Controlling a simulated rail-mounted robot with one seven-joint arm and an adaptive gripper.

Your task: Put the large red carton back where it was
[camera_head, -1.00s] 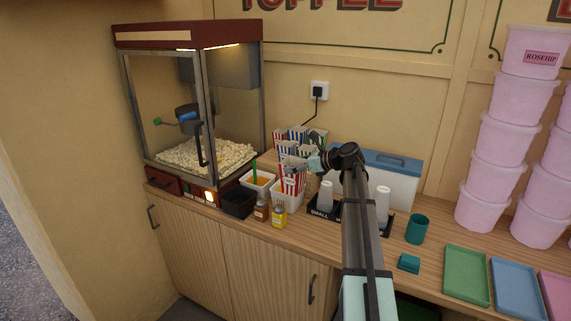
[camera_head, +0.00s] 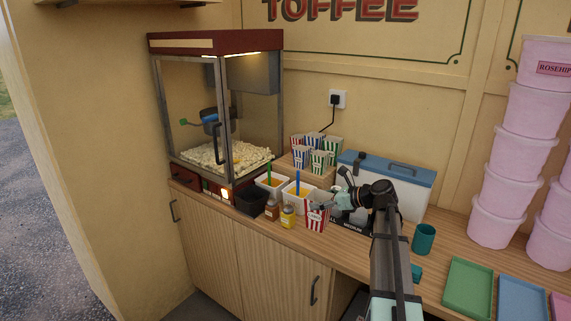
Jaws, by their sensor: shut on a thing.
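A red-and-white striped carton (camera_head: 317,218) is in front of the right white tub, close to the counter's front part. My gripper (camera_head: 328,199) is shut on it near its top rim, reaching in from the right. The carton looks upright; I cannot tell whether its base touches the counter. Several other striped cartons (camera_head: 319,161), with red, blue and green stripes, stand in a group on a low wooden riser (camera_head: 291,163) at the back. My gripper and arm partly hide the black cup holder (camera_head: 353,227) to the right.
A popcorn machine (camera_head: 215,120) stands at the left. White tubs with spoons (camera_head: 272,181), a black bin (camera_head: 251,201) and brown (camera_head: 271,211) and yellow (camera_head: 288,217) bottles crowd the carton's left. A blue-lidded box (camera_head: 410,195) stands behind my arm; a teal cup (camera_head: 424,238) is right.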

